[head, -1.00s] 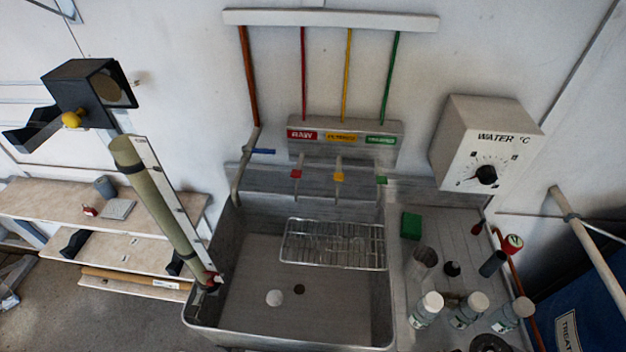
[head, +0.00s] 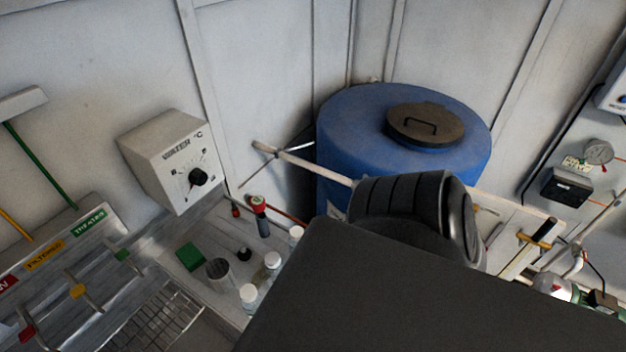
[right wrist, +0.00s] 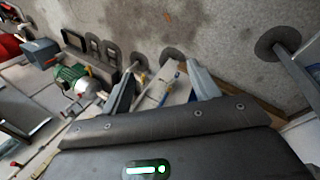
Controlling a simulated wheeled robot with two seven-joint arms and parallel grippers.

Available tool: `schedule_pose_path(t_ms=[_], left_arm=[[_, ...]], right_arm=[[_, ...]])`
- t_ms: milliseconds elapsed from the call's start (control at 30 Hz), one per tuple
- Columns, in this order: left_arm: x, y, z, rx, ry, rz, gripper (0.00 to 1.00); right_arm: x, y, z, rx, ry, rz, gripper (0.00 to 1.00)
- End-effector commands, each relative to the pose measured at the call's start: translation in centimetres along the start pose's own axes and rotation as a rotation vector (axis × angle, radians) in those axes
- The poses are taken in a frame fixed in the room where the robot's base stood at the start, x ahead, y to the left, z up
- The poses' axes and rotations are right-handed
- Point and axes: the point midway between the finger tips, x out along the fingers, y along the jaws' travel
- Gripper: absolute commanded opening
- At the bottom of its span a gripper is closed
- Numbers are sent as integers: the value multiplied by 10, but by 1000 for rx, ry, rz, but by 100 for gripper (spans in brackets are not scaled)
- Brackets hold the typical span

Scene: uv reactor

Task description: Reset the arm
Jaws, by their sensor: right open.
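My right arm (head: 400,290) fills the lower middle and right of the head view, in front of a blue tank (head: 345,125). Its gripper is not visible there. In the right wrist view my right gripper (right wrist: 163,92) is open, with its two fingers apart and nothing held between them. It points toward the floor and low equipment. My left arm and gripper are not in view.
The steel sink counter (head: 225,292) holds several bottles and a green block (head: 190,256). The right wrist view shows a green motor (right wrist: 75,82) and pipes near the concrete floor (right wrist: 220,40).

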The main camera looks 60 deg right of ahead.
Motion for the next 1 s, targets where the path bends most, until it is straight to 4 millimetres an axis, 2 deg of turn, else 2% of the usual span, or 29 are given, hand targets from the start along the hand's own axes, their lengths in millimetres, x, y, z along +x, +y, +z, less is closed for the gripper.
schedule_pose_path(t_ms=[33, 200, 400, 500, 600, 700, 900, 1000], left_arm=[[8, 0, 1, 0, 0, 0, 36], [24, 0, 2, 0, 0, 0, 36], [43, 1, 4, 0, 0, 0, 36], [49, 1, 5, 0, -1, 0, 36], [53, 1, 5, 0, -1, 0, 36], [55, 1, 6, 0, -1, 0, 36], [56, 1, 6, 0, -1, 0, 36], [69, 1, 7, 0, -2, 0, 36]], right_arm=[[9, -17, 7, -74, -4, -33, 61], [26, -80, 29, -429, 31, -173, 61], [36, -161, 56, -910, 178, -322, 61], [36, -190, 65, -1098, 264, -357, 61], [35, -209, 72, -1232, 332, -374, 61], [33, -220, 75, -1314, 377, -378, 61], [33, -226, 77, -1357, 400, -379, 61], [44, -230, 76, -1356, 399, -379, 61]])
